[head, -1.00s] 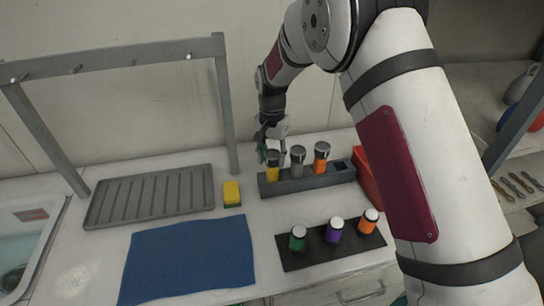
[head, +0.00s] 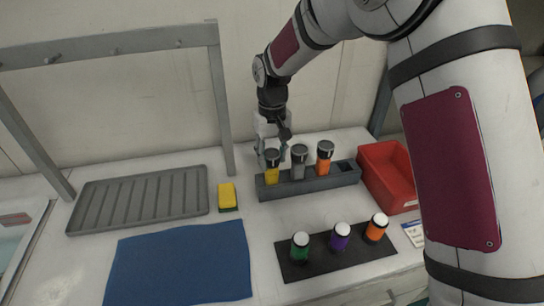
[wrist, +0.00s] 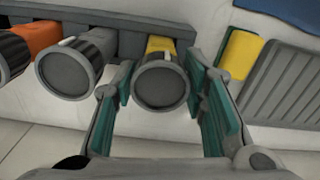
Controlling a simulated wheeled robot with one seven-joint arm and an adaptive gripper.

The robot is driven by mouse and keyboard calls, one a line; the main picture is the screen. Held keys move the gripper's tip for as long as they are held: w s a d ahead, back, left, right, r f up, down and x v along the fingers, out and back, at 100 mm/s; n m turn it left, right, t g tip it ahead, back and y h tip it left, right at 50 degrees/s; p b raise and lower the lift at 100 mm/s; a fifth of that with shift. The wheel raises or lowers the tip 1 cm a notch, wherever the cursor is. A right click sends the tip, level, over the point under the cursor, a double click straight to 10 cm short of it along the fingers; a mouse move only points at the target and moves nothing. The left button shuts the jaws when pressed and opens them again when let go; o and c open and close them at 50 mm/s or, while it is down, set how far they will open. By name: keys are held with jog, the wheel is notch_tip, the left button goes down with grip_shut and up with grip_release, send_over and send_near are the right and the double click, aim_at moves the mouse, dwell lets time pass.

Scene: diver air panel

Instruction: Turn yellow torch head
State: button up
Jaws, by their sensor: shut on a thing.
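The yellow torch (head: 272,176) stands upright in the left slot of a grey holder (head: 318,183), with a dark round head on top. In the wrist view its head (wrist: 161,86) faces the camera, with a strip of yellow body beyond it. My gripper (head: 273,154) is at this head from above. In the wrist view my gripper (wrist: 164,98) has one green-padded finger on each side of the head and is shut on it, though a thin gap seems to show beside the right finger. A grey torch (head: 299,168) and an orange torch (head: 323,163) stand to its right.
A red bin (head: 388,178) is right of the holder. A dark mat (head: 320,262) with green, purple and orange capped bottles lies in front. A yellow-green sponge (head: 227,196), grey drain tray (head: 140,200) and blue cloth (head: 180,262) are at left.

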aim_at(272, 154)
jog(key=shift+n, duration=0.5)
jog(key=o, duration=1.2)
jog(key=shift+r, duration=0.1)
notch_tip(272, 154, up, 12)
jog(key=shift+f, duration=0.1)
